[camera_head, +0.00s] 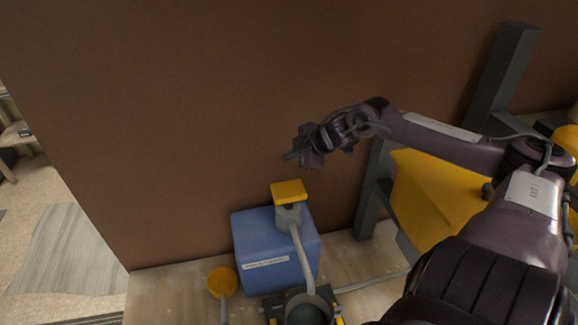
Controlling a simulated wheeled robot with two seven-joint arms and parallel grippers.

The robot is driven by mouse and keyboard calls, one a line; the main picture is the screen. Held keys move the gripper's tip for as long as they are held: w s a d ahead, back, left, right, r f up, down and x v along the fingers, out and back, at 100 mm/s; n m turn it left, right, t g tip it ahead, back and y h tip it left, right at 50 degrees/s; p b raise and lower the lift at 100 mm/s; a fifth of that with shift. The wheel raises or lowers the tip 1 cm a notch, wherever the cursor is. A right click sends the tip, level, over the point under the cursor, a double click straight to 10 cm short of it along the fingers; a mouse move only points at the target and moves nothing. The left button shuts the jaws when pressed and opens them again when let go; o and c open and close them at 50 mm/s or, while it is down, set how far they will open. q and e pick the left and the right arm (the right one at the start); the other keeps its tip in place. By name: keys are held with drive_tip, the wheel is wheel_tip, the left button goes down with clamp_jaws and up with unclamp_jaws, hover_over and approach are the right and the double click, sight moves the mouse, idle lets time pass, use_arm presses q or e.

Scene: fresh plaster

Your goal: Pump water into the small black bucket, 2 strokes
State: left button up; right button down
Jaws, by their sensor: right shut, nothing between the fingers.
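A blue water container (275,245) with a white label stands on the wooden surface. A pump with a yellow top (289,191) sits on it, and a grey spout (301,258) slopes down toward the front. The small black bucket (304,314) is at the bottom edge under the spout's end, partly cut off by the frame. My right gripper (290,156) is shut and empty, above the yellow pump top and apart from it, in front of the brown wall. My left gripper is not in view.
A yellow round scoop or cup (222,282) lies left of the blue container. A large yellow object (430,195) and dark grey posts (498,75) stand at right, behind my right arm. The brown wall (190,110) rises close behind the container.

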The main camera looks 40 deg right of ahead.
drive_tip(key=b, duration=0.7)
hover_over(282, 186)
drive_tip(key=s+d, duration=0.1)
drive_tip(key=s, duration=0.2)
wheel_tip(282, 186, down, 8)
drive_tip(key=shift+s+r, duration=0.15)
drive_tip(key=shift+f+b, duration=0.6)
drive_tip(key=shift+b, duration=0.1)
drive_tip(key=shift+f, duration=0.1)
idle(0.6)
drive_tip(key=shift+f, duration=0.3)
